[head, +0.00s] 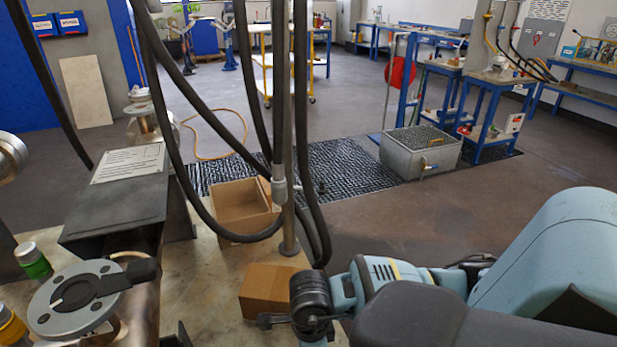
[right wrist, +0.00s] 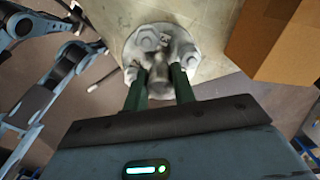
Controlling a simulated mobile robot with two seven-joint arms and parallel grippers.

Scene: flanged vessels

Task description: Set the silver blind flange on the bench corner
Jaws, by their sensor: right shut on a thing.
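The silver blind flange (right wrist: 150,40), a round disc with bolt heads and a central stub, shows at the top of the right wrist view. My right gripper (right wrist: 159,76) is shut on the stub, one green finger on each side. The pale bench top (right wrist: 205,20) lies beyond the flange; I cannot tell whether they touch. In the head view I cannot make out this flange, and the bench corner lies near my right wrist. My left gripper is in neither view.
A closed cardboard box (head: 268,289) and an open one (head: 240,206) stand on the bench; a box edge (right wrist: 280,40) is close right of the flange. Another grey flange with a black handle (head: 78,297) is at left. Dark hoses (head: 310,150) hang above the bench.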

